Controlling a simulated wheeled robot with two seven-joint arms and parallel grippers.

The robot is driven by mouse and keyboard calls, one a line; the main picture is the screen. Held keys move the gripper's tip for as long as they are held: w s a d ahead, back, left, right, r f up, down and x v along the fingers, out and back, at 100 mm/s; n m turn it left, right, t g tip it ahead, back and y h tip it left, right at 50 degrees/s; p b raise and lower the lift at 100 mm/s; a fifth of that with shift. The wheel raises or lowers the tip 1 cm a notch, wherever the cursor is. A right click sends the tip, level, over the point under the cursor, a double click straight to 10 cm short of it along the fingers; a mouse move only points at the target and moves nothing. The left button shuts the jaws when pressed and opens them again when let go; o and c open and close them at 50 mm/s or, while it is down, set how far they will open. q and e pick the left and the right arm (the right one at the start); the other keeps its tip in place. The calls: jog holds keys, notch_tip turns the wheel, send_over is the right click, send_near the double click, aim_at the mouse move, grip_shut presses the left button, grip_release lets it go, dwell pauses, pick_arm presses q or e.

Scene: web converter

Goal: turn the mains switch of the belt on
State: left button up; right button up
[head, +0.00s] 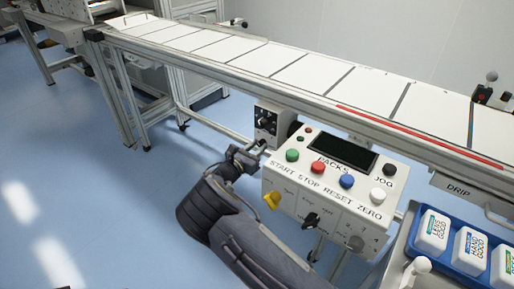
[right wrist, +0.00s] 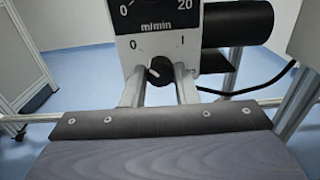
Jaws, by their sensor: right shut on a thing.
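The mains switch (right wrist: 160,70) is a small round black knob on the lower part of a pale drive box, with "0" at its upper left and "I" at its upper right. A light mark shows on the knob, but I cannot tell clearly which way it points. In the head view the drive box (head: 267,121) hangs under the belt (head: 250,50). My right gripper (head: 260,148) is at the lower part of the box. In the wrist view its fingers (right wrist: 159,80) stand on both sides of the knob, shut on it. My left gripper is not in view.
A blue tray (head: 456,270) is at lower right. Floor at left is clear.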

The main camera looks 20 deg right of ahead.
jog(key=shift+f+m+b, duration=0.2)
jog(key=shift+m+b, duration=0.8)
jog(key=shift+m, duration=0.1)
jog(key=m+b, duration=0.3)
jog(key=m, duration=0.1)
jog(key=shift+f+m+b, duration=0.1)
jog(key=shift+m+b, duration=0.2)
jog(key=shift+b, duration=0.1)
jog(key=shift+s+m+b, duration=0.1)
jog(key=shift+m+b, duration=5.6)
jog(key=shift+b, duration=0.55)
jog(key=o, duration=1)
jog(key=shift+d, duration=0.1)
